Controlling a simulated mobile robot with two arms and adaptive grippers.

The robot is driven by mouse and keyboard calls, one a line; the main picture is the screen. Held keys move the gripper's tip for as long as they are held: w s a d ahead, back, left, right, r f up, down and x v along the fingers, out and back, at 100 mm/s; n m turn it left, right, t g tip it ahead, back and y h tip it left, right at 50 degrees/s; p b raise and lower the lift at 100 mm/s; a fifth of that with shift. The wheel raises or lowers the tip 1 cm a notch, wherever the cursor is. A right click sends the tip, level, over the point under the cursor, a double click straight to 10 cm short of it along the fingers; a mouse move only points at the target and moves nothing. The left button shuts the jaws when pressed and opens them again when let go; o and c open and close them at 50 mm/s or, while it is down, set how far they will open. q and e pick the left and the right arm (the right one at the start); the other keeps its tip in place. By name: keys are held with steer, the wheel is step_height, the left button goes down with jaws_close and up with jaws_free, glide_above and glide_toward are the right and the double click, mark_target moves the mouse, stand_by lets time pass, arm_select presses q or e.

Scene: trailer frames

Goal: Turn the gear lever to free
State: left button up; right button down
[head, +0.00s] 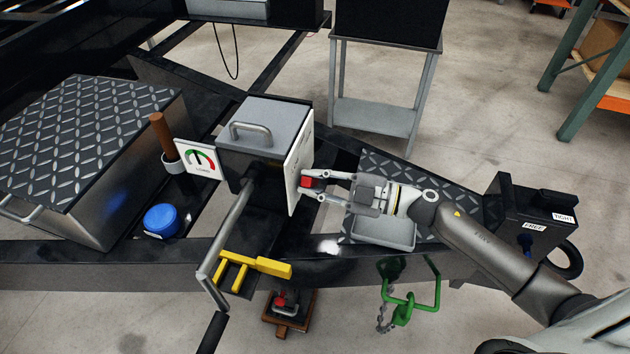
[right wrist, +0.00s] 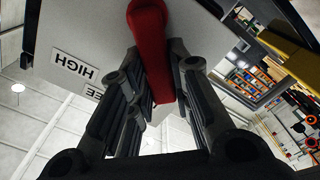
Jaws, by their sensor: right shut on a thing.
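The gear lever is a red handle (head: 311,182) on the white side plate (head: 298,160) of the grey winch box (head: 265,125). In the right wrist view the red lever (right wrist: 150,45) runs down between my fingers, its rounded end at the plate. My right gripper (head: 318,184) is shut on the lever; it also shows in the right wrist view (right wrist: 162,85). The plate carries a HIGH label (right wrist: 75,68) and a partly hidden label ending in "EE" (right wrist: 93,92), both left of the lever in that view. My left gripper is not in view.
A crank (head: 228,225) with a black grip hangs at the box's front left. A gauge plate (head: 198,158), blue cap (head: 160,219) and yellow bracket (head: 255,265) are nearby. A black box (head: 535,215) labelled TIGHT and FREE stands at right. A grey tray (head: 385,232) lies below my gripper.

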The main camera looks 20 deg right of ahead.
mark_target(303, 163)
steer(key=shift+r+p, duration=0.2)
steer(key=shift+p, duration=0.3)
steer(key=m+p, duration=0.1)
steer(key=p, duration=0.1)
steer(key=w+m+p, duration=0.1)
steer(key=m, duration=0.1)
steer(key=d+r+m+p, duration=0.1)
steer(key=p, duration=0.1)
steer(key=shift+w+r+m+p, duration=0.1)
steer(key=shift+w+m+p, duration=0.05)
steer(key=shift+m+p, duration=0.15)
steer(key=m+p, duration=0.1)
steer(key=w+m+p, duration=0.1)
steer(key=shift+d+m, duration=0.3)
steer(key=shift+m, duration=0.1)
steer(key=shift+w+d+m+p, duration=0.2)
steer(key=shift+m+p, duration=0.3)
steer(key=shift+m, duration=0.2)
steer(key=c, duration=1.3)
jaws_free()
